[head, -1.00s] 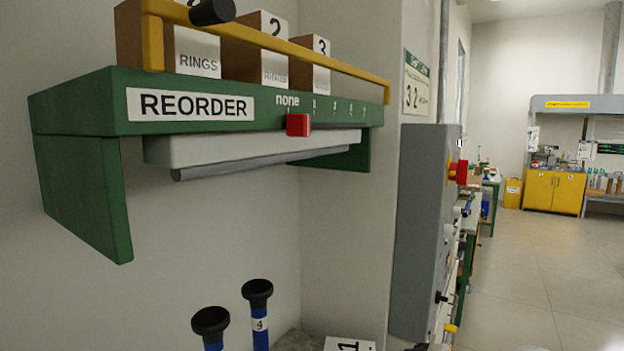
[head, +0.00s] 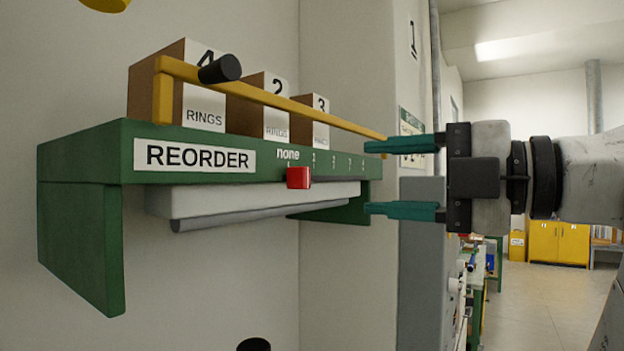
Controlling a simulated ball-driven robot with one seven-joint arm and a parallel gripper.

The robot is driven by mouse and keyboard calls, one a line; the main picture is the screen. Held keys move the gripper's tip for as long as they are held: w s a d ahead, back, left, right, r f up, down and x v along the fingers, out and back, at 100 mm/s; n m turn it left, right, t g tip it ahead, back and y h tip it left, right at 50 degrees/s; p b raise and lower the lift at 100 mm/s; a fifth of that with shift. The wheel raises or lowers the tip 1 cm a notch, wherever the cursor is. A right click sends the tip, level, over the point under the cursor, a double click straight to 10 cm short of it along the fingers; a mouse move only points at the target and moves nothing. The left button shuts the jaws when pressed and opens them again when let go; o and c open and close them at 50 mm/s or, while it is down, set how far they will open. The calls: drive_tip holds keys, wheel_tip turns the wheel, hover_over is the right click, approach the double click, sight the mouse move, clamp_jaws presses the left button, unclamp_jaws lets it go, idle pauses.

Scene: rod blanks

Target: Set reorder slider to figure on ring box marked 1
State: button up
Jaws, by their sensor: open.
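The green reorder shelf (head: 80,156) carries a white REORDER label. Its red slider (head: 298,178) sits under the word "none" at the left end of the scale; small marks run to the right, their figures hard to read. Three ring boxes stand on top. The left ring box (head: 203,110) shows a figure like 4, its lower part near a black knob; the others show 2 (head: 277,120) and 3 (head: 321,134). My gripper (head: 376,177), with teal fingers apart one above the other, is open and empty. It is right of the slider, not touching it.
A yellow rail (head: 300,108) with a black knob (head: 220,69) runs in front of the boxes. A grey cabinet (head: 420,270) stands on the right behind my gripper. A black knob top (head: 253,344) shows at the bottom edge. The space below the shelf is clear.

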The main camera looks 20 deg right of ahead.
sight(309, 179)
drive_tip(key=p+x, duration=0.2)
drive_tip(key=x, duration=0.8)
clamp_jaws()
idle(0.4)
drive_tip(key=shift+d, duration=0.15)
